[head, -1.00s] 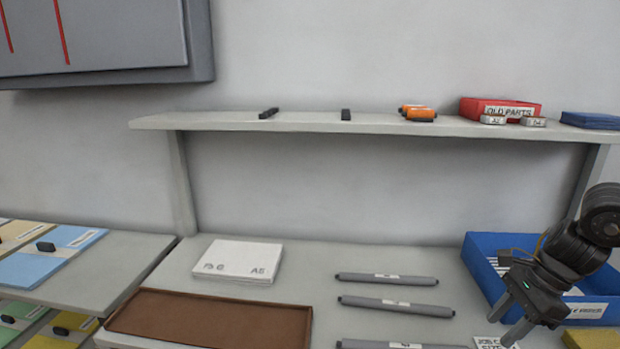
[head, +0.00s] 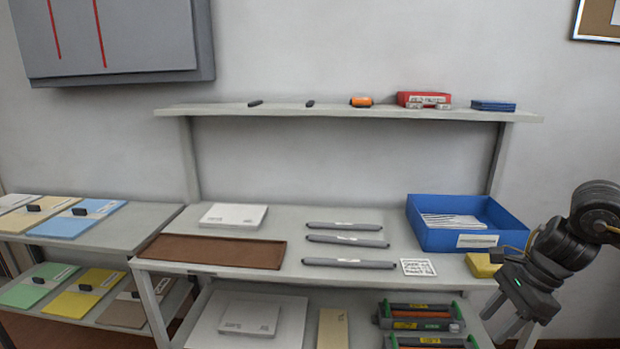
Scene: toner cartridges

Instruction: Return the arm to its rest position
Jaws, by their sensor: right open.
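My right gripper (head: 506,317) is open and empty at the lower right, its two fingers pointing down. It is in front of the bench's right front edge, below the yellow block, and apart from the things on the bench. Several grey toner rolls (head: 347,239) lie side by side on the bench top (head: 220,244). A white printed card (head: 418,267) lies at the right end of the front roll. Toner cartridges with orange and green parts (head: 421,324) sit on the lower shelf. My left gripper is not in view.
A blue bin (head: 452,240) with papers stands at the bench's right, a yellow block (head: 483,264) beside it. A brown tray (head: 212,251) and white stack (head: 233,215) are left. The upper shelf (head: 220,111) holds a red box (head: 424,99). Coloured folders (head: 77,219) fill the left rack.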

